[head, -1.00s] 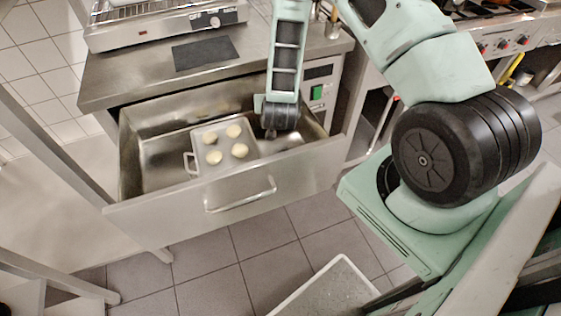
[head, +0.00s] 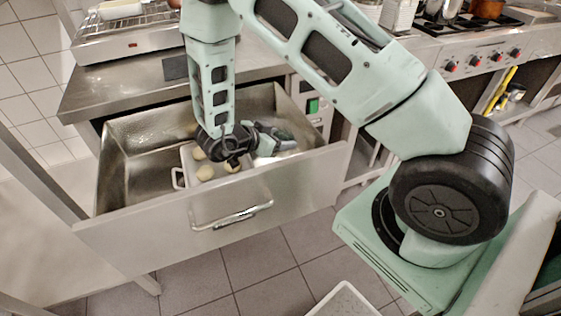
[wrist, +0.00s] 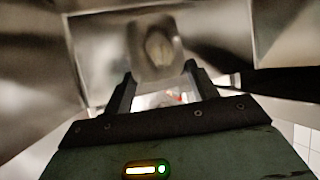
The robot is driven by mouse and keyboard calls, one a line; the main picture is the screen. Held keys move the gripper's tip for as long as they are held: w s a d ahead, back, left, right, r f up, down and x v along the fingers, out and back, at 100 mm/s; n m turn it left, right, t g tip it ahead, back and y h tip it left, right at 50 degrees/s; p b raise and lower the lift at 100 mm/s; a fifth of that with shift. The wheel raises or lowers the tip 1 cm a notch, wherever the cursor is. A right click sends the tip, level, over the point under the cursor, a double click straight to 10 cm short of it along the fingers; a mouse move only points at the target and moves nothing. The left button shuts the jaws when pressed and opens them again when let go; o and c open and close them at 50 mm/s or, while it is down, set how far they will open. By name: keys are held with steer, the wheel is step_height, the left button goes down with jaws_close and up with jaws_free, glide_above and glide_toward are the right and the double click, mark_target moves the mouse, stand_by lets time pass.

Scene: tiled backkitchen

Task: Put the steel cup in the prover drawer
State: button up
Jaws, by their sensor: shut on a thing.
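The prover drawer (head: 300,175) is pulled open below the steel counter in the head view. My gripper (head: 284,142) reaches into its right part, below the rim line as seen from above. In the wrist view my gripper (wrist: 158,72) has its two dark fingers on either side of a blurred steel cup (wrist: 155,52), shut on it. In the head view the cup is too small and covered to make out clearly. Whether the cup touches the drawer floor cannot be told.
A tray (head: 180,178) with several dough balls (head: 205,172) lies in the drawer, partly hidden by my arm. The left part of the drawer is bare. The counter (head: 110,88) stands behind, and a pale-rimmed bin (head: 345,290) is on the floor in front.

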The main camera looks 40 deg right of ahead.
mark_target(279, 155)
steer(key=shift+f, duration=3.35)
steer(key=shift+f, duration=0.15)
steer(key=o, duration=1)
